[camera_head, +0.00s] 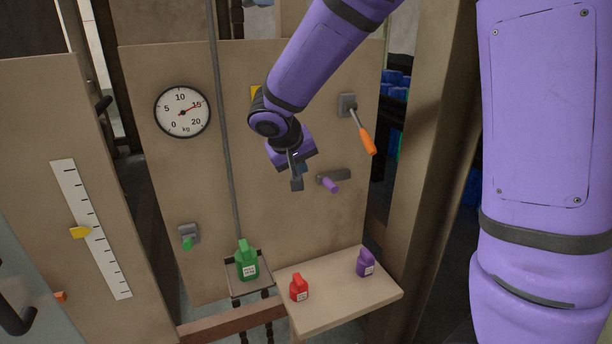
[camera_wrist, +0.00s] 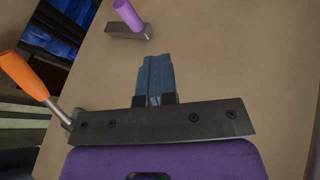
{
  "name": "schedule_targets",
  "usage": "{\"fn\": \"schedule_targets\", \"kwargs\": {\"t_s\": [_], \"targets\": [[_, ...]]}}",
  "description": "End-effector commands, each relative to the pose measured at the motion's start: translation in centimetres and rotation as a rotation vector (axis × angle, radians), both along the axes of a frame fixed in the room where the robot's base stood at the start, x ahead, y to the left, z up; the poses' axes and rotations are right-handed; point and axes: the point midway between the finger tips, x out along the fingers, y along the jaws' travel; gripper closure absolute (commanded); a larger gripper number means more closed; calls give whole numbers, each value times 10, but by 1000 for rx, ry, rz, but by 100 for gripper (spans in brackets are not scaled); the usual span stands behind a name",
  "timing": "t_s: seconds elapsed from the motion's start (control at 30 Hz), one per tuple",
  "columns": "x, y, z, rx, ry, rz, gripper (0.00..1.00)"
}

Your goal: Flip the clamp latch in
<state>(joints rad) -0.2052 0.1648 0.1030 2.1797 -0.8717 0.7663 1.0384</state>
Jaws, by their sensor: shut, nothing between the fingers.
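None of the fittings is marked by name, so I cannot tell for sure which is the clamp latch. A dark grey bar (camera_head: 338,175) with a purple peg handle (camera_head: 330,185) sits on the tan upright panel. In the wrist view the bar (camera_wrist: 133,33) and its purple handle (camera_wrist: 127,14) show near the top, beyond my fingertips. An orange-handled lever (camera_head: 367,141) hangs tilted from a grey mount at the upper right; its handle (camera_wrist: 30,78) is at left in the wrist view. My gripper (camera_head: 297,184) is shut and empty, left of the purple handle, apparently apart from it.
A dial gauge (camera_head: 182,112) and a small green-handled fitting (camera_head: 188,238) are on the panel. A green bottle (camera_head: 247,263) stands on a small platform. Red (camera_head: 299,288) and purple (camera_head: 366,263) bottles stand on a low shelf (camera_head: 345,306). A vertical rod (camera_head: 222,130) runs left of my gripper.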

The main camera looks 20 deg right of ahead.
Motion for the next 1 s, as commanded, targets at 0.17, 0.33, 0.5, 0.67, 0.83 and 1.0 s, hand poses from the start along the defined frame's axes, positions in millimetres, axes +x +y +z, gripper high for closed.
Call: {"fn": "schedule_targets", "kwargs": {"t_s": [0.17, 0.33, 0.5, 0.67, 0.83, 1.0], "targets": [[-7, 9, 17, 1, -1, 0, 100], [-9, 12, 21, 1, 0, 1, 100], [-9, 12, 21, 1, 1, 1, 100], [-9, 12, 21, 1, 1, 1, 100], [-11, 10, 23, 2, 1, 0, 100], [-34, -5, 43, 24, 9, -10, 100]]}}
